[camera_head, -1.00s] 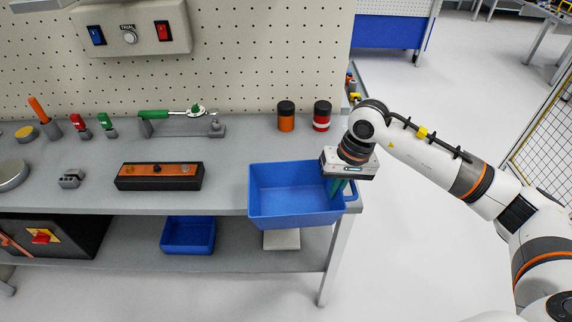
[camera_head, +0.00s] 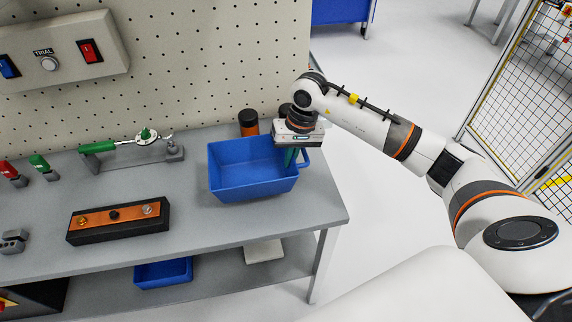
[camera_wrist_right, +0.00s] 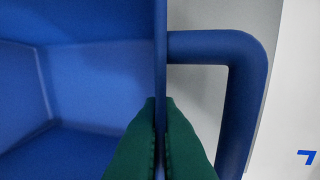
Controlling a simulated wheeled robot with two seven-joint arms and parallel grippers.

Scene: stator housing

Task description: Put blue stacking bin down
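The blue stacking bin (camera_head: 252,178) is at the right end of the grey workbench (camera_head: 195,226) in the head view, upright and looking empty. It lies over the bench top; I cannot tell whether its base touches the surface. My right gripper (camera_head: 290,157) is at the bin's right side. In the right wrist view, its green fingers (camera_wrist_right: 160,140) are closed on the bin's thin wall, and the bin's handle loop (camera_wrist_right: 240,95) is just right of them. My left gripper is not in view.
An orange jar (camera_head: 248,124) with a black lid stands behind the bin. A black and orange block (camera_head: 118,219) lies left of it, with a green-handled clamp (camera_head: 130,147) behind. Another blue bin (camera_head: 163,273) sits on the lower shelf. Bench front is clear.

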